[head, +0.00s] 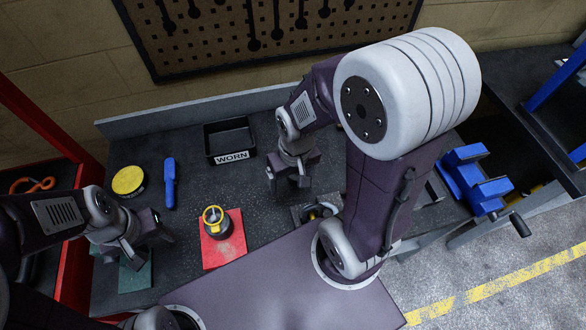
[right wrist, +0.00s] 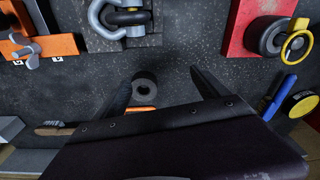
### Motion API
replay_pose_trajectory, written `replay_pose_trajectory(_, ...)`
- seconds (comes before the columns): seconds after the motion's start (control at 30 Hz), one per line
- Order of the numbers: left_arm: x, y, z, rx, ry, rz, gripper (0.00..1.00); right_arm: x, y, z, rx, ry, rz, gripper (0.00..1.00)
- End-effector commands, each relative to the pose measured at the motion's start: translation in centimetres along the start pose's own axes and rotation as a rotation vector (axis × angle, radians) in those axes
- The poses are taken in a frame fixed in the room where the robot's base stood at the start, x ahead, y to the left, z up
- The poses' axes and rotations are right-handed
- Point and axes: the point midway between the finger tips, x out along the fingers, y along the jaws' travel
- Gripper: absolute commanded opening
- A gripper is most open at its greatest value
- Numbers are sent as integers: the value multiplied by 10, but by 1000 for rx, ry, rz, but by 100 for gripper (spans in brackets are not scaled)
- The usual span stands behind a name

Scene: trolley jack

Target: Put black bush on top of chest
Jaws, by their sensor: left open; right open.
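The black bush (right wrist: 146,86) is a short dark ring on the dark bench in the right wrist view. It lies between the two fingers of my right gripper (right wrist: 163,84), nearer the left finger, and appears ungripped. In the head view my right gripper (head: 290,188) points down over the middle of the bench, open; I cannot make out the bush there. The chest (head: 77,238) appears to be the red cabinet at the left edge, with a dark top. My left gripper (head: 145,243) is open and empty over the bench's left part, near the chest.
A WORN tray (head: 230,138) stands at the back. A red block (head: 217,249) carries a dark ring part with a yellow ring. A blue tool (head: 169,184) and yellow tin (head: 129,180) lie left. Orange-handled pliers (head: 33,184) lie on the chest. A blue vise (head: 472,180) stands right.

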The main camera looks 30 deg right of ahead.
Motion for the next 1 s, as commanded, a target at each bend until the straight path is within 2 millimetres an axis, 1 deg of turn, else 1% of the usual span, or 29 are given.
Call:
replay_pose_trajectory(0.03, 0, 0, 0, 0, 0, 0, 51, 0, -2, 3, -20, 6, -1, 85)
replay_pose_trajectory(0.07, 0, 0, 0, 0, 0, 0, 51, 0, -2, 3, -23, 6, -1, 87)
replay_pose_trajectory(0.13, 0, 0, 0, 0, 0, 0, 51, 0, -1, 4, -45, 2, -1, 87)
replay_pose_trajectory(0.17, 0, 0, 0, 0, 0, 0, 51, 0, -1, 5, -72, -6, 1, 87)
replay_pose_trajectory(0.2, 0, 0, 0, 0, 0, 0, 51, -1, 1, 6, -136, -19, 9, 87)
replay_pose_trajectory(0.27, 0, 0, 0, 0, 0, 0, 51, -9, 8, -10, -291, -15, 41, 87)
replay_pose_trajectory(0.3, -4, 0, 0, 0, 0, 0, 51, -12, 14, -23, -403, -38, 67, 87)
replay_pose_trajectory(0.4, -20, 0, -2, 0, 0, 0, 51, -18, 24, -50, -657, -126, 125, 87)
replay_pose_trajectory(0.5, -37, 1, -4, 0, 0, 0, 51, -15, 30, -74, -859, -222, 170, 87)
replay_pose_trajectory(0.6, -55, 1, -6, 0, 0, 0, 51, -4, 31, -92, -1008, -315, 199, 87)
replay_pose_trajectory(0.63, -59, 1, -6, 0, 0, 0, 51, 0, 30, -94, -1036, -340, 204, 87)
replay_pose_trajectory(0.7, -68, 1, -7, 0, 0, 0, 51, 12, 27, -95, -1078, -384, 205, 87)
replay_pose_trajectory(0.8, -75, 2, -8, 0, 0, 0, 51, 26, 22, -83, -1104, -441, 187, 87)
replay_pose_trajectory(0.87, -77, 2, -8, 0, 0, 0, 51, 28, 21, -78, -1112, -457, 182, 87)
replay_pose_trajectory(0.93, -75, 2, -8, 0, 0, 0, 51, 29, 20, -78, -1113, -453, 183, 87)
replay_pose_trajectory(1.0, -76, 2, -8, 0, 0, 0, 51, 35, 22, -76, -1111, -455, 182, 87)
